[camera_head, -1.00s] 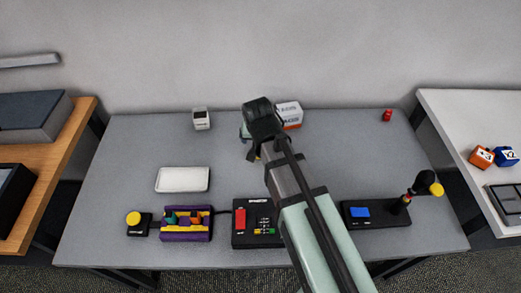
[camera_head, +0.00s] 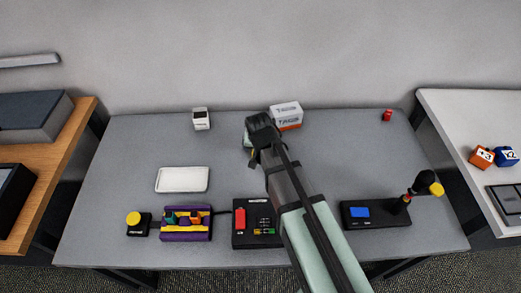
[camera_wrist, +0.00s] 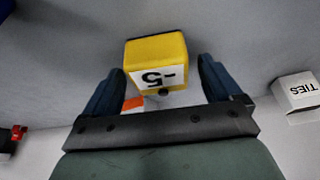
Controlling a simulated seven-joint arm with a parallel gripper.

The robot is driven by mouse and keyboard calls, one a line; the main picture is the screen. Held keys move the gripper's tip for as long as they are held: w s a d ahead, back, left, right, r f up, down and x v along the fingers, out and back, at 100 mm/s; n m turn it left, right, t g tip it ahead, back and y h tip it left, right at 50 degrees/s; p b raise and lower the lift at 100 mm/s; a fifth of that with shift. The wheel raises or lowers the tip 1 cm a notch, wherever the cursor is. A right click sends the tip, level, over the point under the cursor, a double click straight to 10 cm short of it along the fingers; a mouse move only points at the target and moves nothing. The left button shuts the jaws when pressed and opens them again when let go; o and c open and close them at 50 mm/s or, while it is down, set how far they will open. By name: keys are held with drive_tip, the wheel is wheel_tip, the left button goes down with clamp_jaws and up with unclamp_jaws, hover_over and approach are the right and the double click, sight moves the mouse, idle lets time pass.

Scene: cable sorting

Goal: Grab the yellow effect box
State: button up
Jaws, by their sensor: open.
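The yellow effect box (camera_wrist: 155,50) shows in the wrist view, with a white label reading "-5" upside down on its face. It appears between the two fingers of my gripper (camera_wrist: 160,78), with a visible gap to each finger. My gripper is open and holds nothing. In the head view my gripper (camera_head: 250,150) is over the back middle of the grey table. There the yellow box is almost wholly hidden by my gripper and arm.
A white and orange TAGS box (camera_head: 287,114) stands just behind my gripper. A white TIES box (camera_wrist: 297,95) stands off to one side. A white tray (camera_head: 182,179) lies at left. Several devices, including a purple and yellow one (camera_head: 186,237), line the front edge.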

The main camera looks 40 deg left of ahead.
drive_tip(key=shift+f, duration=0.15)
drive_tip(key=c, duration=1.2)
